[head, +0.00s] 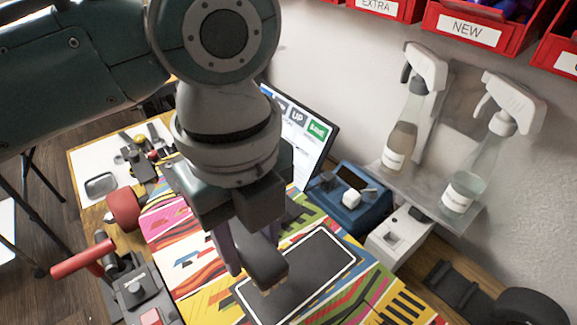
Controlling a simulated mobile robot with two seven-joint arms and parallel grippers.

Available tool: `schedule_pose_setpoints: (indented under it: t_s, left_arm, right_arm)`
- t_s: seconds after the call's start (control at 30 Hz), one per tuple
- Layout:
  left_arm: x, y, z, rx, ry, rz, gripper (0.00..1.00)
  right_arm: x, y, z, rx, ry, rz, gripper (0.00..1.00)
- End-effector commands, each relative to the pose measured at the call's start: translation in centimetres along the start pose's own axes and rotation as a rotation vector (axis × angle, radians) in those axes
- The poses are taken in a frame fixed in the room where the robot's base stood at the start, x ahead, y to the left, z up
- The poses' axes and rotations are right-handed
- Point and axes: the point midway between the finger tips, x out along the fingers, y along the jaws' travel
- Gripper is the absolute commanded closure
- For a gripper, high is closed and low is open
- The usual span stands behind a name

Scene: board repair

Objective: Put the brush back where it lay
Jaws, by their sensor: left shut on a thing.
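My left gripper (246,268) points down over the brightly striped work surface (190,260), at the left edge of a dark rectangle with a white outline (312,268). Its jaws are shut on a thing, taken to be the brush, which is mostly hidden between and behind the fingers. I cannot make out the brush's bristles or handle clearly. I cannot tell whether the held thing touches the surface. My right gripper is not in view.
A blue device (348,205) and a monitor (302,128) stand behind. Two spray bottles (403,140) (475,170) stand on a wall shelf under red bins (465,30). A red-handled tool (85,258) is at left, near a white mat (95,165) with small tools. The dark rectangle looks clear.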

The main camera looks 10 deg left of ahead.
Motion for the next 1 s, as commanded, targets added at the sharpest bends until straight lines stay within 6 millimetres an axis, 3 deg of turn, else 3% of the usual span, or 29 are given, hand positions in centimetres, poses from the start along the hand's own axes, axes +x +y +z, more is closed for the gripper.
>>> schedule_pose_setpoints:
  t_s: [0.03, 0.1, 0.53, 0.97, 1.0]
  left_arm:
    - [1.6, 0.1, -0.1, -0.002, 0.002, 0.004, 1.0]
    - [3.1, 0.1, 0.0, -0.001, 0.001, 0.004, 1.0]
    - [8.3, 0.0, 0.0, -0.001, 0.0, 0.002, 1.0]
    - [9.1, 0.0, 0.1, 0.0, -0.001, 0.0, 1.0]
    - [9.1, 0.0, 0.1, 0.0, -0.001, 0.0, 0.53]
  right_arm:
    - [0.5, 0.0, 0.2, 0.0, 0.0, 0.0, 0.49]
    - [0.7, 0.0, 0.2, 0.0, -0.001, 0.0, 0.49]
    - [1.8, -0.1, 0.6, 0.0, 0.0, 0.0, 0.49]
    - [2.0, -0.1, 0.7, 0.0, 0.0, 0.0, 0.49]
    - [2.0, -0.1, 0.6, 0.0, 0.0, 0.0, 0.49]
